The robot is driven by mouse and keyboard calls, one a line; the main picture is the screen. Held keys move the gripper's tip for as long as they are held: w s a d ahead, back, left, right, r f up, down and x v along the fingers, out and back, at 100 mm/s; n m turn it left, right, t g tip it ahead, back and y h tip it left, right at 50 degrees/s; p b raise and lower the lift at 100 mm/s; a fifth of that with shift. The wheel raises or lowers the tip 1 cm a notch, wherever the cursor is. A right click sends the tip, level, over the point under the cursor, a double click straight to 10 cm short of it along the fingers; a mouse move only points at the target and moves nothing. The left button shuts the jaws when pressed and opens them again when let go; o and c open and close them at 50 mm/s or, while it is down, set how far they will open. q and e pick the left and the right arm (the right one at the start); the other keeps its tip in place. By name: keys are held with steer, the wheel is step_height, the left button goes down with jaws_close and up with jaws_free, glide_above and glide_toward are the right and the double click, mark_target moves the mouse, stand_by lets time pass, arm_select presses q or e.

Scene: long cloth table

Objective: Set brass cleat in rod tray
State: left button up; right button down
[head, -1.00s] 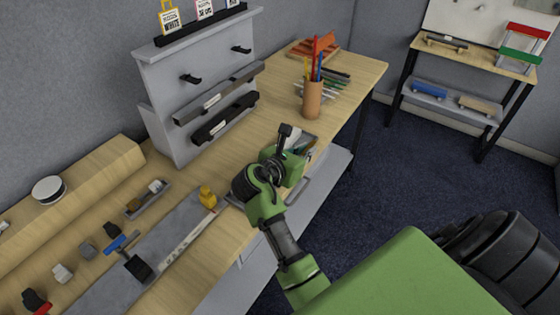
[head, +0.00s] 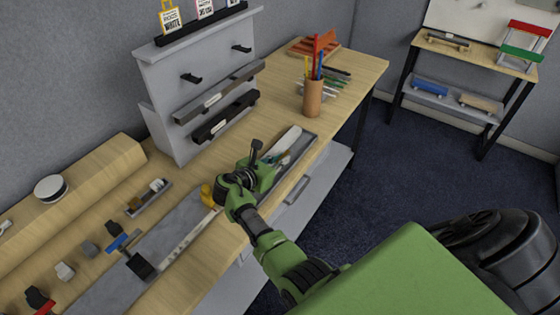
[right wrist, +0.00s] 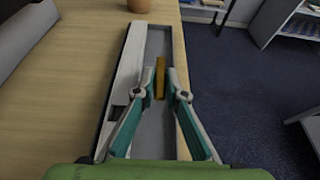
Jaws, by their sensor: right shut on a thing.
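The brass cleat (right wrist: 160,78) shows as a narrow upright brass-coloured bar between the fingertips in the right wrist view. My right gripper (right wrist: 161,90) is shut on it, with a fingertip on each side. In the head view my right gripper (head: 238,180) is over the near left end of the long grey tray (head: 302,160) by the table edge, and its body hides the cleat. The tray also shows in the right wrist view (right wrist: 153,42), behind the cleat. I cannot tell whether the cleat touches its floor. My left gripper is not in view.
A yellow rounded object (head: 207,194) stands just left of my right gripper. A white-handled item (head: 286,140) lies at the tray's left side. A pencil cup (head: 313,98) stands beyond the tray, and a grey rack (head: 165,110) stands to the left.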

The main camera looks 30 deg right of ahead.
steer(key=shift+f, duration=0.55)
steer(key=shift+f+b, duration=0.3)
steer(key=shift+f, duration=0.35)
steer(key=c, duration=2)
jaws_free()
steer(key=shift+c, duration=0.2)
